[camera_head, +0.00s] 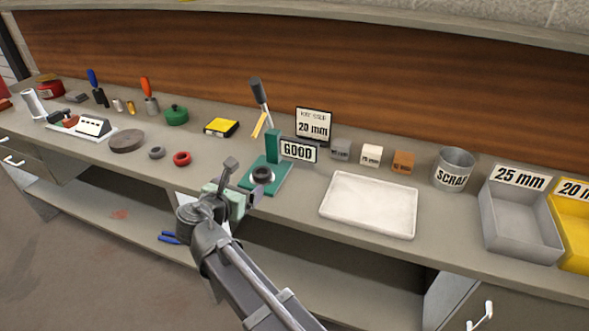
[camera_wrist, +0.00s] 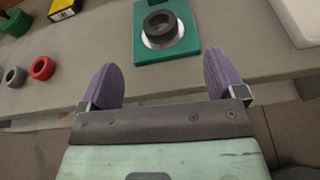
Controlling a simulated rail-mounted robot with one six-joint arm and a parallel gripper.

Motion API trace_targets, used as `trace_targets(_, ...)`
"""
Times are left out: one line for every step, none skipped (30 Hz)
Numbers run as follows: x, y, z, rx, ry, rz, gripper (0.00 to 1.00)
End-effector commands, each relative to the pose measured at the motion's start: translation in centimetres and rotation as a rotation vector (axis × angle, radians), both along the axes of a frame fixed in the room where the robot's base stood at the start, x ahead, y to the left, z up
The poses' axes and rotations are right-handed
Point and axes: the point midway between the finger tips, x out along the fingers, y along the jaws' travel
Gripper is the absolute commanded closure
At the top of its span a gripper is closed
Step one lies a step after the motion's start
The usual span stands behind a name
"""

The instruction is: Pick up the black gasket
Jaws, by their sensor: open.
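The black gasket (camera_head: 262,174) is a thick black ring lying on a round pale seat of the green press fixture (camera_head: 272,187). In the wrist view the black gasket (camera_wrist: 161,25) sits near the top centre on the green base (camera_wrist: 142,52). My gripper (camera_head: 247,187) is at the bench's front edge, just in front of the fixture. In the wrist view my gripper (camera_wrist: 163,88) has its two purple fingers spread wide and nothing between them. The gasket is ahead of the fingertips, apart from them, roughly midway between the two.
A grey ring (camera_head: 156,153) and a red ring (camera_head: 181,158) lie left of the fixture. The fixture's lever (camera_head: 259,92) and GOOD sign (camera_head: 299,151) rise behind the gasket. A white tray (camera_head: 369,204) and SCRAP bucket (camera_head: 454,169) stand to the right.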

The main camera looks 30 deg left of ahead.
Motion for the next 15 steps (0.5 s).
trace_targets(0.0, 0.0, 0.0, -0.028, -0.004, 0.013, 0.11)
trace_targets(0.0, 0.1, 0.0, -0.043, -0.006, 0.019, 0.11)
trace_targets(0.0, 0.1, 0.0, -0.058, -0.008, 0.023, 0.11)
trace_targets(0.0, 0.0, 0.0, -0.064, -0.008, 0.024, 0.11)
trace_targets(0.0, 0.0, 0.0, -0.067, -0.008, 0.025, 0.11)
trace_targets(0.1, 0.0, -0.1, -0.068, -0.008, 0.025, 0.11)
trace_targets(0.2, 0.1, -0.1, -0.067, -0.008, 0.024, 0.11)
trace_targets(0.4, 0.1, -0.3, -0.067, -0.008, 0.024, 0.11)
trace_targets(0.9, 0.2, -0.5, -0.067, -0.007, 0.023, 0.11)
trace_targets(1.3, 0.3, -0.7, -0.067, -0.007, 0.023, 0.11)
trace_targets(1.8, 0.4, -0.9, -0.066, -0.007, 0.023, 0.11)
trace_targets(2.7, 0.5, -1.2, -0.066, -0.007, 0.022, 0.11)
trace_targets(3.3, 0.5, -1.4, -0.066, -0.007, 0.02, 0.11)
trace_targets(3.8, 0.7, -1.6, -0.065, -0.007, 0.021, 0.11)
trace_targets(4.6, 0.7, -1.8, -0.065, -0.007, 0.021, 0.11)
